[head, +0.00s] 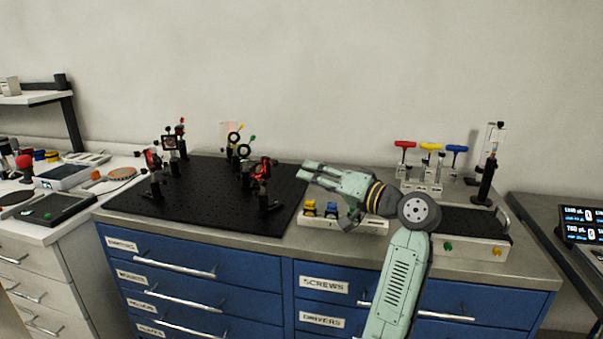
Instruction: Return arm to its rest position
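My pale green arm rises from the bottom of the head view, bends at a round grey joint and reaches left over the bench. My gripper (308,173) is at its far left end, above the right edge of the black breadboard (215,217). The finger gap is too small and angled to tell whether it is open or shut. I see no held object, though the far side of the gripper is hidden. A white tray (317,221) with yellow and blue pieces lies below the arm, partly covered by it.
Several optics mounts (262,170) stand upright on the breadboard, left of my gripper. A rack of red, yellow and blue T-handle drivers (429,172) is behind the elbow. A black-topped unit (468,240) and a tall post (487,180) stand at right. Blue drawers (200,290) are below.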

